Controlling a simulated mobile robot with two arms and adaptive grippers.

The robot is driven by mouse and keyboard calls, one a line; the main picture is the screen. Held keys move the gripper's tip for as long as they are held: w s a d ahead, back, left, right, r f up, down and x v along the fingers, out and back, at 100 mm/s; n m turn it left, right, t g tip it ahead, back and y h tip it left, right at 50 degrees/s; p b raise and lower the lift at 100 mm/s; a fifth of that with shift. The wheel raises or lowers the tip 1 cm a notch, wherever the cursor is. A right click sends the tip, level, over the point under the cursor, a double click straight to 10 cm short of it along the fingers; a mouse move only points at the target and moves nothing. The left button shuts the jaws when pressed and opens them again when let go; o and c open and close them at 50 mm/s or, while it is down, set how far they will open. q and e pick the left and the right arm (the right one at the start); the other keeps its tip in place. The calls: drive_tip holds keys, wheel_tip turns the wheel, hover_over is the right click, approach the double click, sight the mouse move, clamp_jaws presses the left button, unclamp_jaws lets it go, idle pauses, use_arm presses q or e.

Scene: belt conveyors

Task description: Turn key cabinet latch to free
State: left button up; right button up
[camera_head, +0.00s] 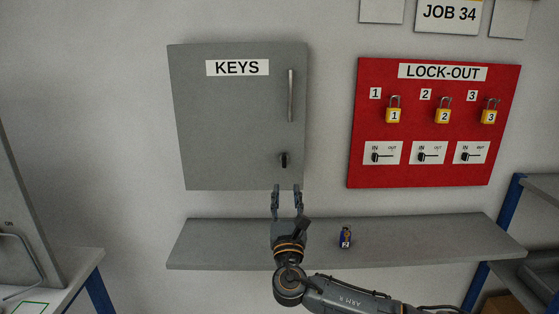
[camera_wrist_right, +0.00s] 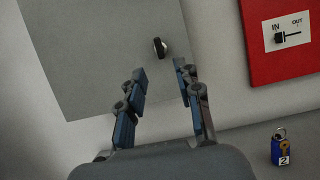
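The grey key cabinet (camera_head: 235,125) with a KEYS label hangs on the wall, its door closed. Its small dark latch (camera_head: 284,160) is at the lower right of the door, below the vertical handle (camera_head: 291,95). The latch also shows in the right wrist view (camera_wrist_right: 159,48), ahead of the fingers. My right gripper (camera_head: 287,188) is just below the latch, pointing at the cabinet. Its fingers (camera_wrist_right: 160,88) are apart with nothing between them, and the latch appears beyond the tips, untouched. My left gripper is in neither view.
A red LOCK-OUT board (camera_head: 434,150) with numbered yellow padlocks hangs to the right. A grey shelf (camera_head: 220,245) runs below the cabinet. A blue padlock (camera_head: 345,237) tagged 2 stands on it, right of my right gripper. A bench (camera_head: 75,268) is at the far left.

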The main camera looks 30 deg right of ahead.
sight(285, 163)
drive_tip(key=p+x, duration=0.3)
drive_tip(key=x, duration=0.8)
drive_tip(key=shift+w+a+f, duration=0.1)
drive_tip(key=shift+w, duration=0.1)
clamp_jaws()
